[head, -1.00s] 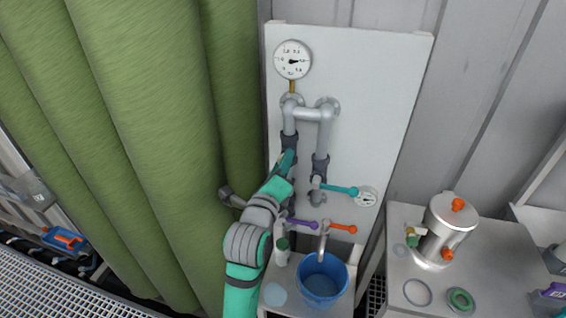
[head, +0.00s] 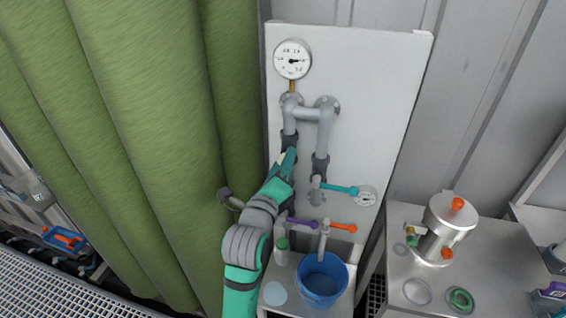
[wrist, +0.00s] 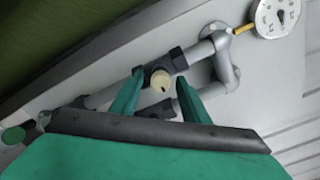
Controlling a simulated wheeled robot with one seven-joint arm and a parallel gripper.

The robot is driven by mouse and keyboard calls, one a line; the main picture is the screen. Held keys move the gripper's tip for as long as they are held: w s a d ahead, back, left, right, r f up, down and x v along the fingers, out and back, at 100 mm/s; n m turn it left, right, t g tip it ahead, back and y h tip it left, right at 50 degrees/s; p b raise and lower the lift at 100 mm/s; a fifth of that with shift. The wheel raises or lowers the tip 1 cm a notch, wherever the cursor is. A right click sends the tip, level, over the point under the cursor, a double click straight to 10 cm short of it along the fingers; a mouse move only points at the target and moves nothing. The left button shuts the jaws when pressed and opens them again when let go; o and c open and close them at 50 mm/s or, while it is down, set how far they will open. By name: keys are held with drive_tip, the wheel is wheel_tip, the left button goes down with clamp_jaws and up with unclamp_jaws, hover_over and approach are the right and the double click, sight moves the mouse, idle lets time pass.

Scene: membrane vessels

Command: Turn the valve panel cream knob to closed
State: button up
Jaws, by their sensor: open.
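The cream knob (wrist: 161,80) shows in the wrist view as a round pale knob with a dark mark, on a dark valve body of the grey pipework. My gripper (wrist: 160,96) is open, with one teal finger on each side of the knob and a gap visible around it. I cannot tell whether either finger touches it. In the head view my gripper (head: 285,160) is at the left pipe of the white valve panel (head: 375,110), and a small cream patch of the knob (head: 281,158) shows beside it.
A teal lever (head: 340,189), purple lever (head: 300,223) and orange lever (head: 341,227) sit lower on the panel. A pressure gauge (head: 293,60) is at its top. A blue bucket (head: 320,278) stands below. Green curtains (head: 150,130) hang close on the left.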

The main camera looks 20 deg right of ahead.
drive_tip(key=v, duration=1)
drive_tip(key=shift+s+a, duration=0.1)
drive_tip(key=s+a+f+n+t+y, duration=0.1)
drive_tip(key=s+a+f+n+y, duration=0.2)
drive_tip(key=f+n, duration=0.45)
drive_tip(key=s+a+f+n+y, duration=0.1)
drive_tip(key=s+f+n+y, duration=0.1)
drive_tip(key=s+f+n, duration=0.35)
drive_tip(key=s+a+f+n+t+y, duration=0.1)
drive_tip(key=s+a+f+n+y, duration=0.15)
drive_tip(key=f+n, duration=0.6)
drive_tip(key=s+a+f+n, duration=0.2)
drive_tip(key=s+n, duration=0.1)
drive_tip(key=s, duration=0.5)
drive_tip(key=s+a+f+n+g+y, duration=0.1)
drive_tip(key=s+n, duration=0.3)
drive_tip(key=s, duration=0.4)
drive_tip(key=s+a+f+n+y, duration=0.1)
drive_tip(key=s+a+f+n, duration=0.2)
drive_tip(key=s, duration=0.5)
drive_tip(key=shift+s+a+f+g, duration=0.2)
drive_tip(key=shift+s+a+g, duration=0.1)
drive_tip(key=shift+s+a, duration=0.1)
